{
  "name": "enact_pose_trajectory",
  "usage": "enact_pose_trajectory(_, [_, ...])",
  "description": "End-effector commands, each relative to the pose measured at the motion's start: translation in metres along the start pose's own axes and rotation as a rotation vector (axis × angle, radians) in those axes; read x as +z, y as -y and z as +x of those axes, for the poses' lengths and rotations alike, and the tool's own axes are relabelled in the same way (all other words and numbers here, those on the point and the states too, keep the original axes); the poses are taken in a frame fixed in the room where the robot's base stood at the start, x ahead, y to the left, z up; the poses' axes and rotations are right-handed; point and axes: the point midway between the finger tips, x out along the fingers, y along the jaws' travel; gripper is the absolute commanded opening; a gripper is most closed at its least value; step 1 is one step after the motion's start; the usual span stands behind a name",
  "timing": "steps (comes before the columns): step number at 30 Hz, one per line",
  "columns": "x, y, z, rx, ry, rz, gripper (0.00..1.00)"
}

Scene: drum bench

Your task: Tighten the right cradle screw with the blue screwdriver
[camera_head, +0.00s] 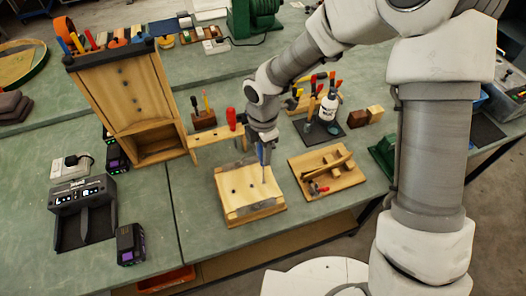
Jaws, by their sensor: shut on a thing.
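My gripper (262,141) points down near the middle of the bench and is shut on the blue screwdriver (264,155). The screwdriver stands about upright, blue handle at the top, with its thin shaft pointing down at the right part of a wooden block (251,208). The block is pale, with greyish front corners and small dark spots on top. I take it for the cradle. A dark spot (234,191) shows on its left side. The right screw is too small to make out under the shaft, and I cannot tell whether the tip touches it.
A wooden tray (350,181) with tools lies right of the block. A tall wooden cabinet (123,98) stands at the left, with a red-handled tool (231,118) in a rack beside it. A black charger (84,211) is at front left.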

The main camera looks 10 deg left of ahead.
Motion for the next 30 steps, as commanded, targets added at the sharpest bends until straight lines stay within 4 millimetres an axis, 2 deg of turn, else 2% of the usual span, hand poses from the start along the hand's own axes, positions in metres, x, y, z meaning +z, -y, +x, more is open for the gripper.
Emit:
enact_pose_trajectory(9, [0.0000,-0.0009,0.0026,0.002,0.002,0.362,0.00])
enact_pose_trajectory(12, [-0.0001,-0.0006,0.0011,0.000,0.000,0.422,0.00])
enact_pose_trajectory(22, [0.0003,-0.0004,0.0010,0.000,0.001,0.452,0.00])
enact_pose_trajectory(30, [0.0003,-0.0013,0.0029,0.002,0.000,0.777,0.00])
